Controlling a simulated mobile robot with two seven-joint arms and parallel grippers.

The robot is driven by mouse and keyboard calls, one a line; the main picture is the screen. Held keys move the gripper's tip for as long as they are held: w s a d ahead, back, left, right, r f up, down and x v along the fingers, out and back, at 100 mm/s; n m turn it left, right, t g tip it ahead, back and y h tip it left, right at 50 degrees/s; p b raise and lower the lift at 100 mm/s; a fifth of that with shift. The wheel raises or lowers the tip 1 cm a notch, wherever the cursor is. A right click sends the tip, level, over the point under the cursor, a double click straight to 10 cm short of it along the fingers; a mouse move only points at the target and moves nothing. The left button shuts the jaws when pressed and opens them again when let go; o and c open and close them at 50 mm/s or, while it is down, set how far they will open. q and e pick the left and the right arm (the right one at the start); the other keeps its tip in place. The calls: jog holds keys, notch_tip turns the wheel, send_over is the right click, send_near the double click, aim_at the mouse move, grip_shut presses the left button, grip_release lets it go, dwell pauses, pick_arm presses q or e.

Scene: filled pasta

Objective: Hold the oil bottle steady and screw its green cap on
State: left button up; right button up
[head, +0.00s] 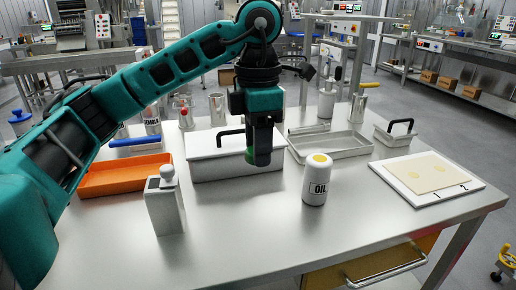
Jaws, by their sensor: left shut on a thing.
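The white oil bottle (316,186) stands upright on the steel table, right of the middle. Its label reads OIL and its top is yellow, with no green cap on it. My left gripper (259,160) points down, left of the bottle and apart from it, in front of a white lidded box. It is shut on the green cap (250,155), of which only a small green patch shows at the fingertips; the fingers hide the rest. My right gripper is not in view, and nothing holds the bottle.
The white box (225,168) with a black handle stands behind my gripper. An orange tray (124,176) and a grey container with a round knob (165,208) are at left. A metal tray (328,148) and a white board with dough (400,183) are at right. The front of the table is clear.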

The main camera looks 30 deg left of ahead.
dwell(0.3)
pick_arm(q)
jog(key=m, duration=0.1)
jog(key=d+f+m, duration=0.1)
jog(key=m, duration=0.1)
jog(key=d+f+m, duration=0.3)
jog(key=m, duration=0.9)
jog(key=d+f+m, duration=0.3)
jog(key=m, duration=0.9)
jog(key=shift+s+m, duration=0.3)
jog(key=shift+m, duration=0.1)
jog(key=shift+d+f, duration=0.1)
